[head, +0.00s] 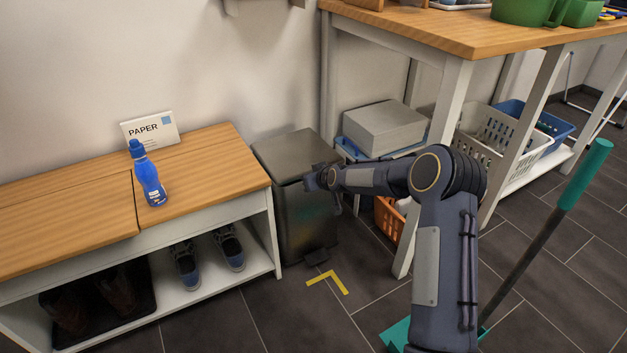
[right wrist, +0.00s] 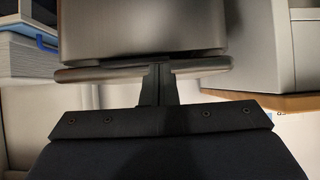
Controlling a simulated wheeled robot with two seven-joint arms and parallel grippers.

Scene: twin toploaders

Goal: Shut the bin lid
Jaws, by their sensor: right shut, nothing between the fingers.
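The grey metal bin (head: 309,225) stands on the floor between the wooden bench and the tall table. Its lid (head: 288,150) lies about level on top and looks shut or nearly so; a small gap cannot be ruled out. My right gripper (head: 314,180) is at the lid's front edge, shut and empty. In the right wrist view, which is upside down, the closed fingers (right wrist: 159,72) reach the middle of the lid edge (right wrist: 95,74), with the bin body (right wrist: 140,28) above in the picture. I cannot tell whether they touch. My left gripper is not in view.
A bench (head: 205,170) with a blue bottle (head: 149,180) and a PAPER sign (head: 150,130) stands left of the bin. A table (head: 465,28) with baskets below is to the right. A teal-handled broom (head: 587,172) leans at right. Floor before the bin is mostly clear.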

